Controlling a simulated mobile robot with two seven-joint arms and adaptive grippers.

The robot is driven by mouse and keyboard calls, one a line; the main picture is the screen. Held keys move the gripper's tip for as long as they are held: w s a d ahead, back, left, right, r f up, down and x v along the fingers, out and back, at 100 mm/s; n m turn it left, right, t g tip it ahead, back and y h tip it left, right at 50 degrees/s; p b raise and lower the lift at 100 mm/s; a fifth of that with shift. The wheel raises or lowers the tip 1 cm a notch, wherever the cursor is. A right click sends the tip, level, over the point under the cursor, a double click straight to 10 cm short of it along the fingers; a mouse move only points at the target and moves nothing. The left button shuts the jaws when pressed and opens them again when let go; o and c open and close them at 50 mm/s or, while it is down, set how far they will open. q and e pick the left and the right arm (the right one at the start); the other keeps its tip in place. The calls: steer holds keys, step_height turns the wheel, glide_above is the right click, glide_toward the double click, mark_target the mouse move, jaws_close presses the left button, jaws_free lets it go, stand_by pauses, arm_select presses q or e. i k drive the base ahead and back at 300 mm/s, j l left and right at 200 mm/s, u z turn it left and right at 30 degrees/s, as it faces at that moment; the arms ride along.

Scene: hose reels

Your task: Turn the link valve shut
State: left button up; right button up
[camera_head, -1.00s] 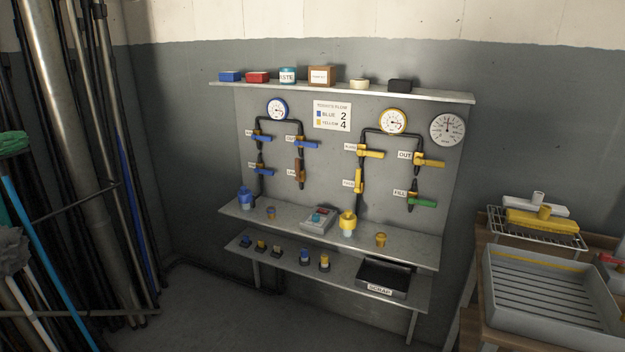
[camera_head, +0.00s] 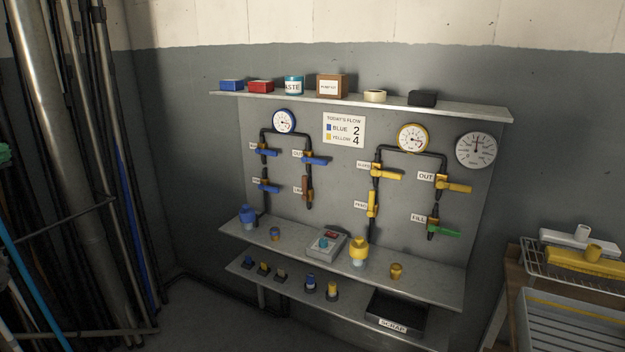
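The link valve appears to be the one with the orange-brown handle (camera_head: 307,187), on the lower right of the blue pipe loop; the small label (camera_head: 297,190) beside it seems to start with "L" but is hard to read. Its handle points up and down, in line with the vertical pipe. Above it on the same pipe, the OUT valve's blue handle (camera_head: 315,160) lies across the pipe. Neither of my grippers is in view, so nothing of mine is seen touching the valves.
Yellow valve handles (camera_head: 386,174) and a green one (camera_head: 444,231) sit on the right pipe loop. A grey shelf (camera_head: 440,284) with a control box (camera_head: 326,245) and fittings juts out below. Poles (camera_head: 55,120) crowd the left; a trolley (camera_head: 572,310) stands right. Floor between is free.

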mark_target(305, 197)
steer(key=i+j+z, duration=0.25)
steer(key=i, duration=0.3)
steer(key=i+j+z, duration=0.25)
steer(key=i+j, duration=0.25)
